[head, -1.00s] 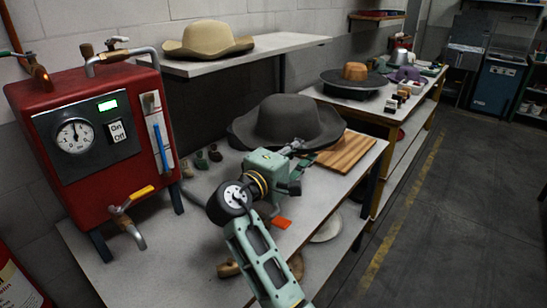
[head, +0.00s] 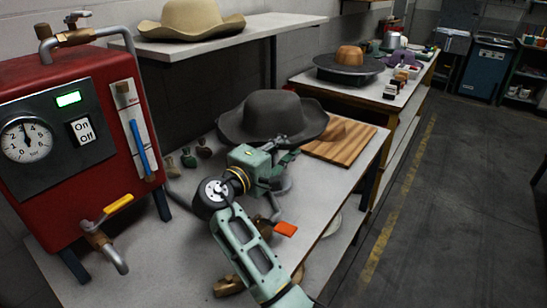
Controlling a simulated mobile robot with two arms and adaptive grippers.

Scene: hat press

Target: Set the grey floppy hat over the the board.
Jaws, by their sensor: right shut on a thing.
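The grey floppy hat (head: 272,112) is at the back of the near table, crown up, with its brim a little tilted. Its brim's right edge overlaps the left part of the striped wooden board (head: 342,145) in the head view. A shadow lies on the board near the brim. My right gripper (head: 281,148) is shut on the front of the hat's brim; the arm partly hides the fingers. I cannot tell the exact height of the hat above the table. My left gripper is not in view.
A red machine (head: 70,155) with a gauge and a yellow-handled valve stands at the left. A tan hat (head: 190,18) rests on the wall shelf (head: 270,27). Small knobs (head: 188,157) sit left of the hat. A farther table holds a dark-brimmed hat (head: 348,68).

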